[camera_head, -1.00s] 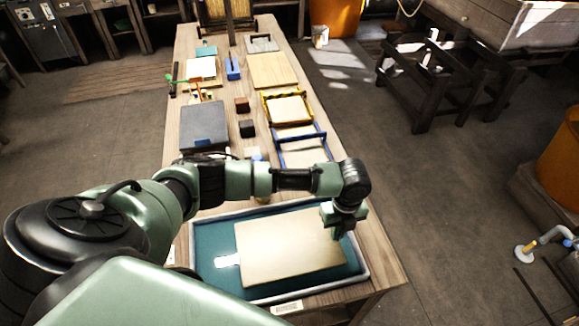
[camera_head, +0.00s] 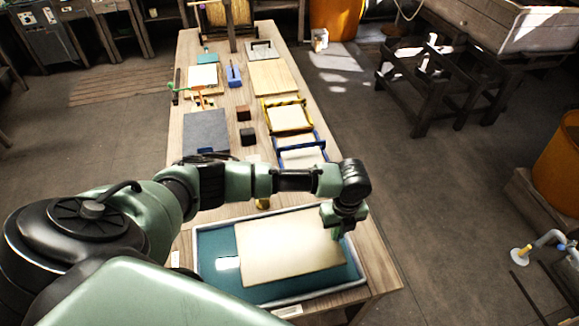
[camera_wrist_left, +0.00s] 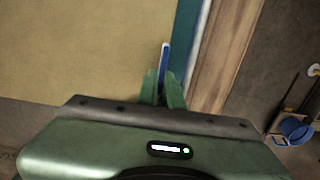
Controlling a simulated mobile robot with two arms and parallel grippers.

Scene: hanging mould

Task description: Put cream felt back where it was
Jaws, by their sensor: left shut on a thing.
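The cream felt (camera_head: 285,248) is a large flat pale sheet, seen over the blue-green tray (camera_head: 207,265) at the near end of the table. It covers most of the tray. My left gripper (camera_head: 338,230) is at its right edge, shut. In the left wrist view the felt (camera_wrist_left: 75,50) fills the upper left, and the gripper (camera_wrist_left: 163,80) is closed on a narrow blue strip at the felt's edge. The height of the felt above the tray is hard to tell. My right gripper is out of view.
Beyond my arm stand a blue-edged frame (camera_head: 324,138), a yellow-edged frame (camera_head: 267,118), a grey slab (camera_head: 206,128) and dark blocks (camera_head: 247,135). A wooden board (camera_head: 270,76) lies farther back. The floor right of the table is clear nearby.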

